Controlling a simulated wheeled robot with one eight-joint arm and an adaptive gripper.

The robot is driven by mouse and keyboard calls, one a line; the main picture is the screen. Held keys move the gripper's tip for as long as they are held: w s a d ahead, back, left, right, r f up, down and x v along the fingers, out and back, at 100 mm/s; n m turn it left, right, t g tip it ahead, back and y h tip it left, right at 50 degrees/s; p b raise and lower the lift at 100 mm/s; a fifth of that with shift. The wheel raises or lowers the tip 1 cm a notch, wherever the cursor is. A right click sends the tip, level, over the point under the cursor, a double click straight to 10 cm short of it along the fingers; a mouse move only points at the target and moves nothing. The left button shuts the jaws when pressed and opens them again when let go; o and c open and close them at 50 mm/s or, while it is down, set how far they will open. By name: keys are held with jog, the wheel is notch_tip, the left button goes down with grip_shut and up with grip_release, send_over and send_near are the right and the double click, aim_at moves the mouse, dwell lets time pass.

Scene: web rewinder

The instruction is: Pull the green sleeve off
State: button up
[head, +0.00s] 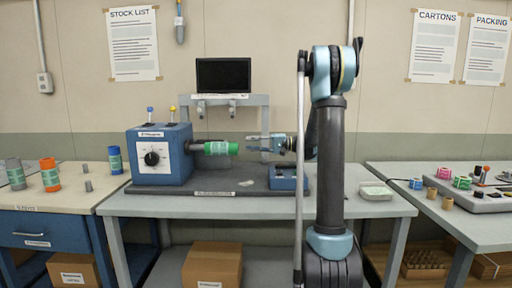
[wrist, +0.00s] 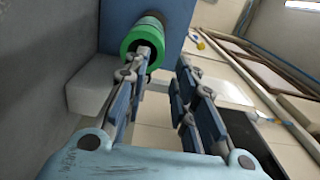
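The green sleeve (head: 222,148) sits on a dark horizontal shaft (head: 196,147) that sticks out to the right from the blue machine box (head: 160,154). The gap between the fingers (wrist: 164,62) is empty and sits to the right of the sleeve's middle.
A blue tray (head: 288,179) stands on the bench below my gripper. A dark monitor (head: 223,75) on a grey frame is behind. The left table holds an orange sleeve (head: 50,175), a grey one (head: 15,174) and a blue one (head: 115,160).

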aim_at(237, 143)
jog(key=shift+w+a, duration=0.1)
jog(key=shift+a, duration=3.35)
grip_shut()
grip_release()
jog(key=shift+d, duration=0.1)
